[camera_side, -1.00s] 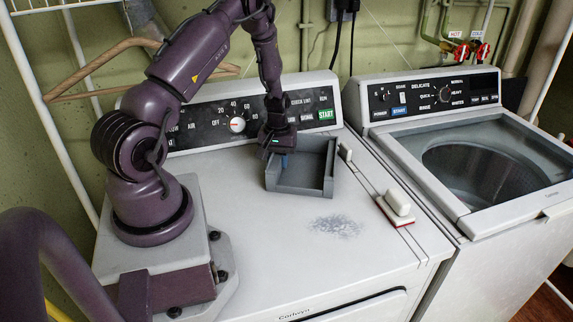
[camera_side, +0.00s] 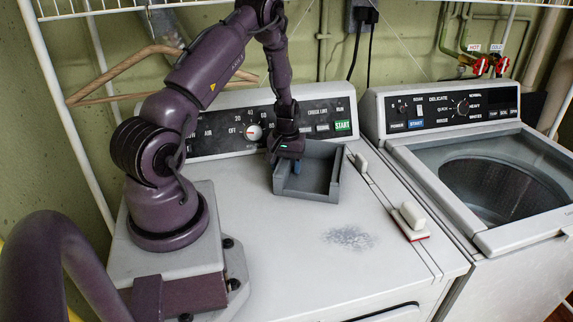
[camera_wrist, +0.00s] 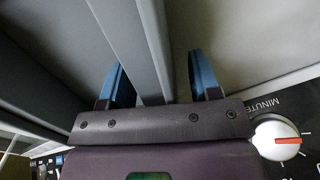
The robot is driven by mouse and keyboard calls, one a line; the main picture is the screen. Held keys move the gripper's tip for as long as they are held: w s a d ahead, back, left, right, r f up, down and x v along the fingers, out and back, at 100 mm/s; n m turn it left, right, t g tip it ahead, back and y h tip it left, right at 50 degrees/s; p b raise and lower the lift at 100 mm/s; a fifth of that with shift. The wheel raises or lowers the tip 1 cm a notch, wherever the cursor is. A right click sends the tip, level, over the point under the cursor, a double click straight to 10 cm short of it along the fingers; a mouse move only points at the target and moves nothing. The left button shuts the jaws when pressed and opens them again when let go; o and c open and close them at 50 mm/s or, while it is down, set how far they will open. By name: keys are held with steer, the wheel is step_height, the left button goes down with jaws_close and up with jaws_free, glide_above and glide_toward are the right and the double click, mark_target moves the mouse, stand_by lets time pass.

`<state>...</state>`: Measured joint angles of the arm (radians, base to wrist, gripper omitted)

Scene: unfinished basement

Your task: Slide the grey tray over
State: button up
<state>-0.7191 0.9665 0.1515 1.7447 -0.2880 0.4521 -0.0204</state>
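The grey tray (camera_side: 313,194) is an open, low-walled box lying flat on the white dryer top (camera_side: 270,245), towards the back near its control panel. My gripper (camera_side: 293,161) points down at the tray's back left corner, and one blue finger shows inside the tray. In the wrist view, the two blue fingers of my gripper (camera_wrist: 162,85) stand apart with a grey tray wall (camera_wrist: 146,50) between them. A gap shows between the wall and the right finger. The left finger is close to the wall; I cannot tell if it touches.
A white-handled block with a red base (camera_side: 412,218) and a small white piece (camera_side: 361,162) lie right of the tray. A grey scuffed patch (camera_side: 348,237) marks the dryer top in front. A washer (camera_side: 480,190) stands to the right. The front of the dryer top is clear.

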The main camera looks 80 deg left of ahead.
steer(key=shift+r, duration=0.1)
step_height(320, 180, up, 13)
stand_by(0.5)
stand_by(0.3)
steer(key=w+d+r+m+t, duration=0.3)
steer(key=d+r+m, duration=0.2)
steer(key=d+r, duration=1)
steer(key=s+d+r+m+t, duration=0.1)
steer(key=s+d+r+m, duration=0.2)
steer(key=s+d, duration=0.2)
steer(key=s+d+r+m+t, duration=0.1)
steer(key=s+d+r+m, duration=0.2)
steer(key=s+d, duration=0.3)
steer(key=d+m, duration=0.1)
steer(key=d, duration=0.3)
steer(key=shift+d+t, duration=0.3)
steer(key=shift+d, duration=0.05)
